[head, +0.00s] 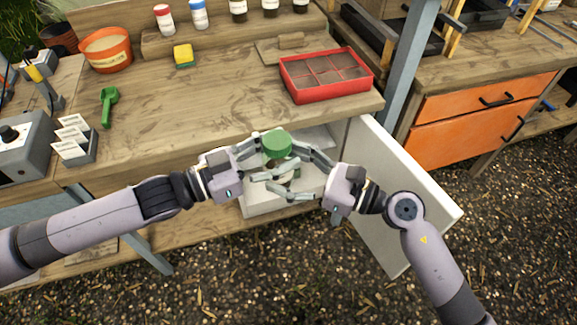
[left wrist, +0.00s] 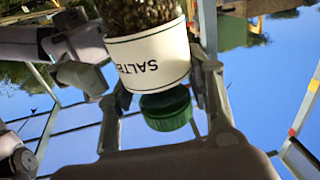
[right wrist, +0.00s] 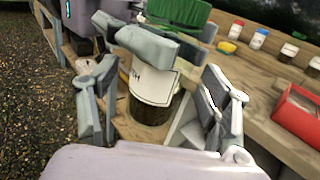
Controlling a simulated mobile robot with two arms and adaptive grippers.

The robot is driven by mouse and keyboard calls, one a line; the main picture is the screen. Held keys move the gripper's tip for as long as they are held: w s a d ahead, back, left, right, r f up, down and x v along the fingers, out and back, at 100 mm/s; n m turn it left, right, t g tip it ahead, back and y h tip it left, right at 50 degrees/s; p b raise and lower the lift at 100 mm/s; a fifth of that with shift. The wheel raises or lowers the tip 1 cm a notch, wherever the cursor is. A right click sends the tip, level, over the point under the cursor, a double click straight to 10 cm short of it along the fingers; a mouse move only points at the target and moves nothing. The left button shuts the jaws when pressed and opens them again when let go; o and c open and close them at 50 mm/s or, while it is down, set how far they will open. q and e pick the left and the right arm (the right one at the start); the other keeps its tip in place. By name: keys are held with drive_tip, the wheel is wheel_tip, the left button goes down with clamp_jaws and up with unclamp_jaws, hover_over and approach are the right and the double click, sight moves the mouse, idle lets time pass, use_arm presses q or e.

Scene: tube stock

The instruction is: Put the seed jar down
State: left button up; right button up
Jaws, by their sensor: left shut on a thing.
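The seed jar (head: 277,143) has a green lid and a white label. It is held upright in front of the bench, above an open white compartment. My left gripper (head: 263,160) is shut on the jar. In the left wrist view the jar (left wrist: 150,55) appears upside down, its label partly readable, with a finger on each side. My right gripper (head: 296,167) is close to the jar from the right. In the right wrist view its fingers are spread apart on both sides of the jar (right wrist: 152,84), with no clear contact. Fingers hide part of the jar.
An open white door (head: 385,200) juts out right of the compartment (head: 255,208). A red divided tray (head: 322,97) stands near the bench's front edge. A yellow sponge (head: 183,56), green scoop (head: 109,105) and orange pot (head: 106,66) are farther left. The middle of the benchtop (head: 205,110) is clear.

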drive_tip(key=c, duration=1.3)
use_arm(q)
drive_tip(key=o, duration=1.4)
use_arm(e)
drive_tip(key=shift+c, duration=0.5)
use_arm(q)
drive_tip(key=shift+o, duration=0.2)
